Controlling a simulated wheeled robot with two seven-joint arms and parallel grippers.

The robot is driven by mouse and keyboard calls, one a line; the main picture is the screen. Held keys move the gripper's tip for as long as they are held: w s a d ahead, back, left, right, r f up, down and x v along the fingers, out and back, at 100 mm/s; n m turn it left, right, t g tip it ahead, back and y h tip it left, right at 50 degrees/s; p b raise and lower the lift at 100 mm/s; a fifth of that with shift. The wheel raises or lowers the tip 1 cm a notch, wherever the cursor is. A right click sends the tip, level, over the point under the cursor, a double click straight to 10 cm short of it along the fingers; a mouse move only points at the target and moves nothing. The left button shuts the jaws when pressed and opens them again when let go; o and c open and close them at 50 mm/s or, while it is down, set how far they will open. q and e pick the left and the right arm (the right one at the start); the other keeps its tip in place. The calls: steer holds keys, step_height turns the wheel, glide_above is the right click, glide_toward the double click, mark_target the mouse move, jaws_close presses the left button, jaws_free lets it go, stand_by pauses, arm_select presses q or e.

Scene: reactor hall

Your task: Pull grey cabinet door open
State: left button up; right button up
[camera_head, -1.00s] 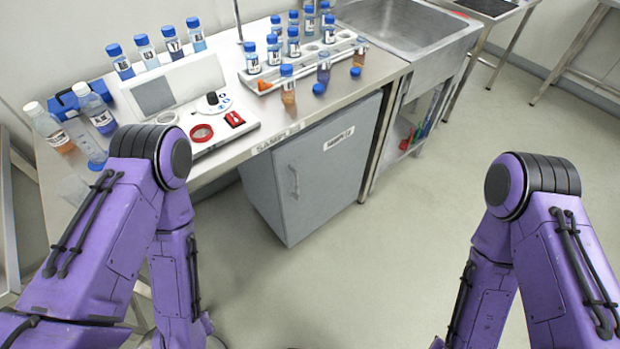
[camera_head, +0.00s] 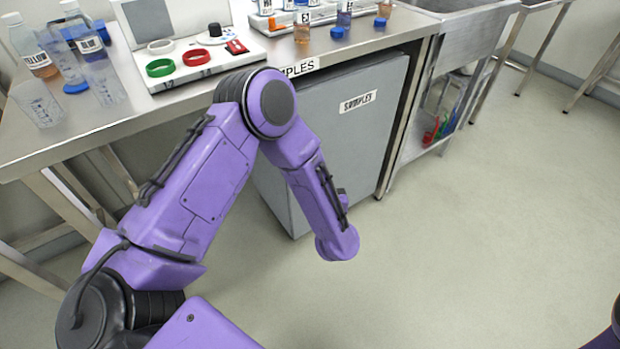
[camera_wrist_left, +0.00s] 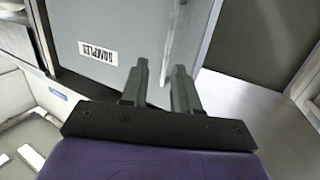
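The grey cabinet (camera_head: 375,125) stands under the bench. Its door front carries a SAMPLES label and looks shut. In the head view my left arm crosses in front of the door and hides its handle and my left gripper. In the left wrist view the label on the grey door (camera_wrist_left: 115,25) appears upside down. My left gripper (camera_wrist_left: 160,70) faces the door with its two fingers apart. A slim pale bar, apparently the door handle (camera_wrist_left: 173,38), runs down toward the gap between the fingers. I cannot tell whether they touch it. My right gripper is out of view.
The steel bench (camera_head: 105,115) above holds a tray (camera_head: 185,62) with coloured rings, bottles and beakers. A sink stand (camera_head: 470,60) is right of the cabinet. The floor (camera_head: 460,250) in front and to the right is clear.

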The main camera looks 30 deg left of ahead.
arm_select(q)
steer(key=w+a+n+y+b, duration=0.1)
steer(key=w+a, duration=0.1)
steer(key=a, duration=0.1)
steer(key=w+a+r+n+g+y+b, duration=0.1)
steer(key=w+a, duration=0.2)
steer(key=w+a+n+g+y+b, duration=0.1)
steer(key=w+a+b, duration=0.1)
steer(key=w+a, duration=0.1)
steer(key=shift+a+r+y, duration=0.3)
steer(key=shift+r+y, duration=0.05)
steer(key=shift+y, duration=0.05)
jaws_close()
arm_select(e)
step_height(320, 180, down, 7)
